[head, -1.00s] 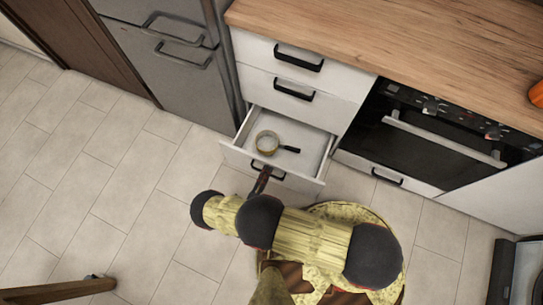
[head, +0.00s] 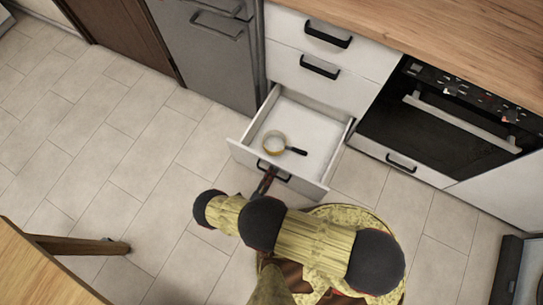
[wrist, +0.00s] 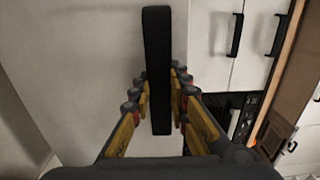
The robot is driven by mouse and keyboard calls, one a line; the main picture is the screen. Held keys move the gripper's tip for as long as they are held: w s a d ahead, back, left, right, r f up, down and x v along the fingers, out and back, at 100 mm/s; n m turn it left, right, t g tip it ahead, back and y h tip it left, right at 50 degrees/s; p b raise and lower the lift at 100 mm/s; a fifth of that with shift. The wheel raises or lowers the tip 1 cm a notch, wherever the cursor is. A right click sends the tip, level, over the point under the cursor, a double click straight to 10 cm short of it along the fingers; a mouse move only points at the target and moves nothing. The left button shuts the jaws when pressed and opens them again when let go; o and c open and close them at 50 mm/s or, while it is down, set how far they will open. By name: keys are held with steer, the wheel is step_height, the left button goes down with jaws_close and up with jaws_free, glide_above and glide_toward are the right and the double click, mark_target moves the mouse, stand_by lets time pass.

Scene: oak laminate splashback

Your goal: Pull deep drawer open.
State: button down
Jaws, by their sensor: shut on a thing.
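The deep drawer (head: 318,190) is the bottom drawer of the white cabinet left of the oven. It stands well out from the cabinet, its inside open to view. A small pan with a yellowish rim (head: 274,142) and a dark handle lies in it. My gripper (head: 267,180) is at the drawer's black bar handle (head: 284,178), in front of the drawer face. In the wrist view my gripper (wrist: 158,105) has its yellow-padded fingers on both sides of the handle (wrist: 156,60), shut on it. My arm hides some floor below the drawer.
Two shut drawers (head: 322,62) are above. The oven (head: 435,125) is to the right and a grey fridge (head: 212,50) to the left. A wooden table (head: 35,275) with a leg stands at the lower left. Tiled floor (head: 130,150) is clear left of the drawer.

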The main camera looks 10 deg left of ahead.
steer(key=c, duration=1.7)
jaws_free()
